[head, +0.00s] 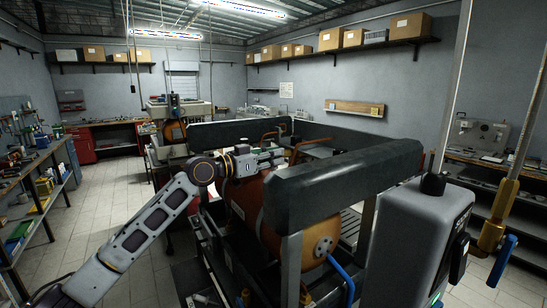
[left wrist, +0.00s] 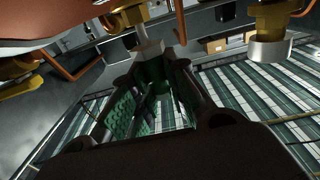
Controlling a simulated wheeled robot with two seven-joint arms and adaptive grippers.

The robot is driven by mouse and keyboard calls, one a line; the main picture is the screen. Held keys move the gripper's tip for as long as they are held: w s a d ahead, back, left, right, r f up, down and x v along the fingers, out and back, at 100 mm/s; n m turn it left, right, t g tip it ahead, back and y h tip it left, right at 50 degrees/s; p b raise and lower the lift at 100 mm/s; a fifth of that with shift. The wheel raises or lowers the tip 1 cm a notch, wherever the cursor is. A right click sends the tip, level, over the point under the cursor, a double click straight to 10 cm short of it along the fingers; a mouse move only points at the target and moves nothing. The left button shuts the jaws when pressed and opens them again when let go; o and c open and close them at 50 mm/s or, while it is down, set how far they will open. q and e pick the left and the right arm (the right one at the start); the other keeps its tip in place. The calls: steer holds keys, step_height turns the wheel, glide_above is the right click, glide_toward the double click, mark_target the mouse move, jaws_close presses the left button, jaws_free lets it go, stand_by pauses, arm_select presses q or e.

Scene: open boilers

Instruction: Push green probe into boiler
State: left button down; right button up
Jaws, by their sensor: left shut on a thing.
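The boiler (head: 245,195) is an orange cylinder lying under a dark metal frame in the head view. My left gripper (head: 283,157) reaches in from the left, above the boiler's upper side. In the left wrist view its fingers (left wrist: 152,68) are closed around the pale metal end of a probe (left wrist: 149,50), which meets a brass fitting (left wrist: 130,14). No green shows on this probe, and how deep it sits cannot be told. A similar metal end with brass (left wrist: 268,45) stands apart to the right. My right gripper is not in view.
Thick dark beams (head: 340,182) run over and beside the boiler, close to my left gripper. Copper pipes (head: 300,148) rise nearby. A brass valve with a blue handle (head: 503,260) stands at the right. The tiled floor (head: 115,200) at the left is clear.

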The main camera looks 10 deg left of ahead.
arm_select(q)
steer(key=shift+f+b, duration=0.6)
steer(key=shift+f, duration=0.2)
stand_by(1.5)
steer(key=shift+r, duration=0.15)
stand_by(0.9)
steer(key=c, duration=1.3)
jaws_free()
steer(key=shift+b+v, duration=1.2)
steer(key=shift+v, duration=1.25)
steer(key=shift+s+a, duration=0.15)
steer(key=shift+a, duration=0.05)
steer(key=shift+v, duration=5.8)
